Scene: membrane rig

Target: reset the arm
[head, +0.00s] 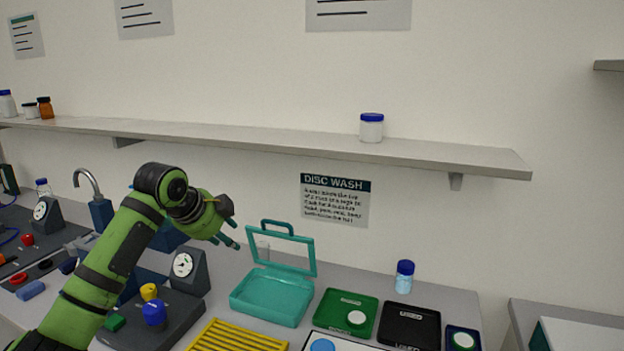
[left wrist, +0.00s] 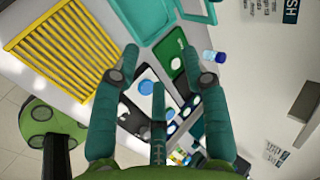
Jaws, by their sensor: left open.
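My left arm (head: 112,262) is green with dark joints and reaches up from the lower left in the head view. My left gripper (head: 229,233) is raised above the bench, left of the open teal case. Its fingers are apart with nothing between them. In the left wrist view the spread teal fingers (left wrist: 166,72) frame the bench below, with trays showing beyond them. My right gripper is in neither view.
The teal case (head: 270,298) stands lid-up beside a yellow rack (head: 236,340), a green tray (head: 346,313) and a black tray (head: 409,328). A blue-capped bottle (head: 404,277) stands behind. A gauge (head: 186,270) is below my gripper; a wall shelf (head: 270,138) runs above.

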